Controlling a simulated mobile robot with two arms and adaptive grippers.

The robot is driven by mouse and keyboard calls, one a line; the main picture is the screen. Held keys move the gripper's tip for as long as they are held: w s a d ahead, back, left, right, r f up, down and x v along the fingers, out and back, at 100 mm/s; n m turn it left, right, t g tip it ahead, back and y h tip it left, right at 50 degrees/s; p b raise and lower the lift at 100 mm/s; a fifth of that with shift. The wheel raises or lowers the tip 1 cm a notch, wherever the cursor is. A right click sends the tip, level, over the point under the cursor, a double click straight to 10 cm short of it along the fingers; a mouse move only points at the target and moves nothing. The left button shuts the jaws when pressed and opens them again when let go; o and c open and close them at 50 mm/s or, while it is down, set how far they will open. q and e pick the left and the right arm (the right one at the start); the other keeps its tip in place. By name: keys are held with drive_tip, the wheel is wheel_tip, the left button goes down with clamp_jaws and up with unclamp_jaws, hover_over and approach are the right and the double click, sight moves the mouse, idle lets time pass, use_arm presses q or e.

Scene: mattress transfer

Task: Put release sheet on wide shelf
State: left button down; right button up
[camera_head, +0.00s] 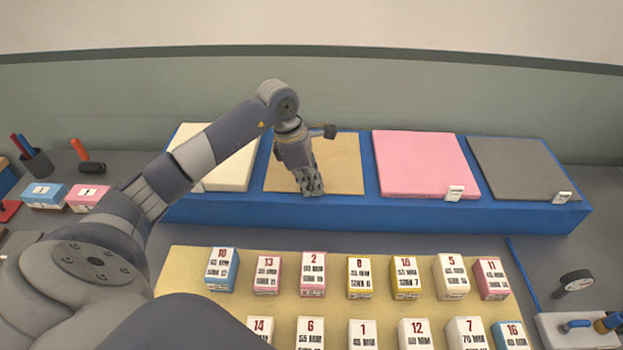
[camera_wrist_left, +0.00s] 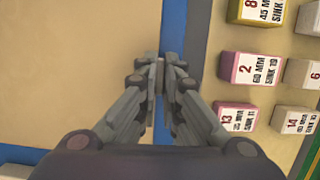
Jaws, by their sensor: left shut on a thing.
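A thin tan sheet, which I take to be the release sheet (camera_head: 344,165), lies flat on the long blue shelf (camera_head: 400,212), between a cream slab and a pink slab. In the left wrist view, the sheet (camera_wrist_left: 70,70) fills the left side, with a strip of the blue shelf (camera_wrist_left: 173,28) along its edge. My left gripper (camera_head: 313,191) points down at the sheet's front edge. Its fingers (camera_wrist_left: 160,65) are closed together on that edge; the exact grip is partly hidden by the fingers. My right gripper is not in view.
A cream slab (camera_head: 240,170), a pink slab (camera_head: 425,163) and a grey slab (camera_head: 525,168) also lie on the shelf. Several labelled small boxes (camera_head: 312,272) stand on a tan board in front. A gauge (camera_head: 576,281) is at the right.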

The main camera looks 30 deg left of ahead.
use_arm(q)
drive_tip(key=c, duration=1.8)
unclamp_jaws()
drive_tip(key=shift+r, duration=0.1)
drive_tip(key=shift+a+r, duration=0.1)
drive_tip(key=shift+r, duration=0.2)
drive_tip(key=b+v, duration=0.2)
drive_tip(key=v, duration=0.9)
drive_tip(key=shift+s+r+b, duration=0.1)
drive_tip(key=shift+b, duration=0.3)
